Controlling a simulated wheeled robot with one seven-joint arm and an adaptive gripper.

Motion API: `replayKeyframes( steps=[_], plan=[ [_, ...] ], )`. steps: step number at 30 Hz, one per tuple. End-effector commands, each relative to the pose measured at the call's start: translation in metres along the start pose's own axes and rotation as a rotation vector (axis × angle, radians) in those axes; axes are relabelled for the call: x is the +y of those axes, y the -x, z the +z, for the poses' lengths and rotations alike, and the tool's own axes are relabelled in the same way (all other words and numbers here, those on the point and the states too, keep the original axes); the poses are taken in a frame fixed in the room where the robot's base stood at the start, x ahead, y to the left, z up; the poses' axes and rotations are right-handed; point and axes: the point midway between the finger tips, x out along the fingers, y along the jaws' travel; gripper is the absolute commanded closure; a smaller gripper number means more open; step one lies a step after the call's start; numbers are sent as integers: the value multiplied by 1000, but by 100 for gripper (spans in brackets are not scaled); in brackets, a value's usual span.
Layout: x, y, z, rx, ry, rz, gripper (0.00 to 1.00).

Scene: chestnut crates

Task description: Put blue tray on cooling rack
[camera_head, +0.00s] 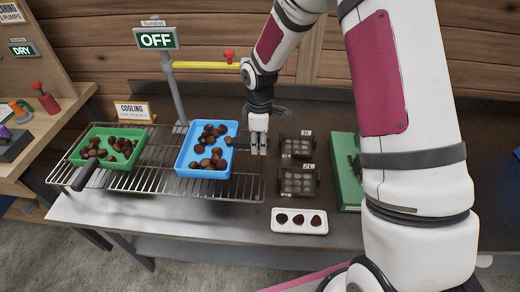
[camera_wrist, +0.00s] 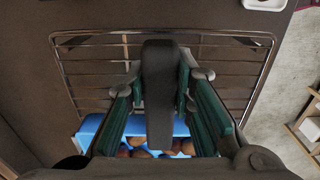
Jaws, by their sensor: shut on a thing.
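The blue tray (camera_head: 181,163) holds several brown chestnuts and is over the right part of the wire cooling rack (camera_head: 150,183). It looks level; I cannot tell whether it rests on the wires or hangs just above them. My gripper (camera_head: 258,146) is at the tray's right side, shut on its dark handle (camera_head: 240,144). In the wrist view the handle (camera_wrist: 160,95) runs between my gripper's fingers (camera_wrist: 160,110), with the blue tray (camera_wrist: 91,125) and chestnuts partly hidden below. The rack (camera_wrist: 85,75) shows beyond it.
A green tray (camera_head: 122,166) of chestnuts with a dark handle sits on the rack's left. A post with an OFF sign (camera_head: 156,39) and yellow bar stands behind. Dark molds (camera_head: 298,181), a white three-piece tray (camera_head: 299,229) and a green case (camera_head: 345,172) are to the right.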

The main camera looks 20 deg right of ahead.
Motion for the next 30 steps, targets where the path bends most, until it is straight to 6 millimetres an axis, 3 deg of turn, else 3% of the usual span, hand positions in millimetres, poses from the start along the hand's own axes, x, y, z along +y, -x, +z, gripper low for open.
replayKeyframes(
  steps=[6,13,14,16,26,30],
  plan=[
    [-3,-25,1,-3,1,-5,100],
    [-2,-27,1,-2,1,-3,100],
    [-3,-27,2,-3,1,-4,75],
    [-3,-27,2,-3,1,-4,60],
    [-3,-26,2,-3,1,-4,57],
    [-1,-15,1,-1,0,-1,57]
  ],
)
